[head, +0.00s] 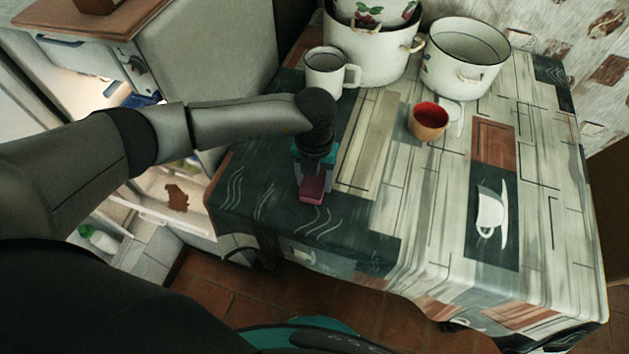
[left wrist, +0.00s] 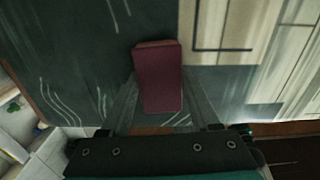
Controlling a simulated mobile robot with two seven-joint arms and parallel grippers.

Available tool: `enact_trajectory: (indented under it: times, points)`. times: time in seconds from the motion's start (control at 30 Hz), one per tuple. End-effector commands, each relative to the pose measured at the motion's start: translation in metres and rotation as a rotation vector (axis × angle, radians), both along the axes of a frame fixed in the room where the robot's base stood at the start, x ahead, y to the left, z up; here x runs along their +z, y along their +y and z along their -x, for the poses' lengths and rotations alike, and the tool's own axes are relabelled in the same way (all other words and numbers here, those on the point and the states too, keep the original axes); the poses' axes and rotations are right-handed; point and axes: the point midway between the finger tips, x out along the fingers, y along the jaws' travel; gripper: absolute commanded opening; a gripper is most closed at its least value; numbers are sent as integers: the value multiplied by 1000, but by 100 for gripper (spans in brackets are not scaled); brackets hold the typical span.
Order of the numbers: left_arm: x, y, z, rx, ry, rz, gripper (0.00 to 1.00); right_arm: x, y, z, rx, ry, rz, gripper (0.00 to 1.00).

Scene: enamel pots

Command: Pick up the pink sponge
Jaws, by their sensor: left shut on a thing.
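The pink sponge (head: 312,189) is a small block at the left part of the table, over the dark patch of the cloth. My left gripper (head: 313,178) points down at it and is shut on it. In the left wrist view the sponge (left wrist: 158,80) sits between the two fingers of the left gripper (left wrist: 158,98), one at each long side. I cannot tell whether the sponge touches the table or is just above it. My right gripper is in neither view.
A white mug (head: 326,72) stands behind the gripper. A red and tan cup (head: 429,121) stands to the right. Two white enamel pots (head: 372,60) (head: 465,62) are at the back. An open fridge (head: 150,215) is at left.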

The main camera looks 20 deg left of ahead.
Motion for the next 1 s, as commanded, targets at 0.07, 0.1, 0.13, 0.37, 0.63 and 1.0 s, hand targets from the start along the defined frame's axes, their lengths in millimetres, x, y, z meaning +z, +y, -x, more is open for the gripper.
enact_trajectory:
  times: [0.07, 0.1, 0.13, 0.37, 0.63, 1.0]
  points:
    - [0, 0, 0, 0, 0, 0, 21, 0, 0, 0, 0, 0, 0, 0]
    - [0, 0, 0, 0, 0, 0, 16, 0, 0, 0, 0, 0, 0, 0]
    - [0, 0, 0, 0, 0, 0, 13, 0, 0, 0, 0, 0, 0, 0]
    - [0, 0, 0, 0, -1, 0, 9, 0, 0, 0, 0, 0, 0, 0]
    - [16, 0, -1, -1, -2, 2, 9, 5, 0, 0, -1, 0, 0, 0]
    - [109, 0, -2, -2, -7, 2, 9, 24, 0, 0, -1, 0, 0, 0]
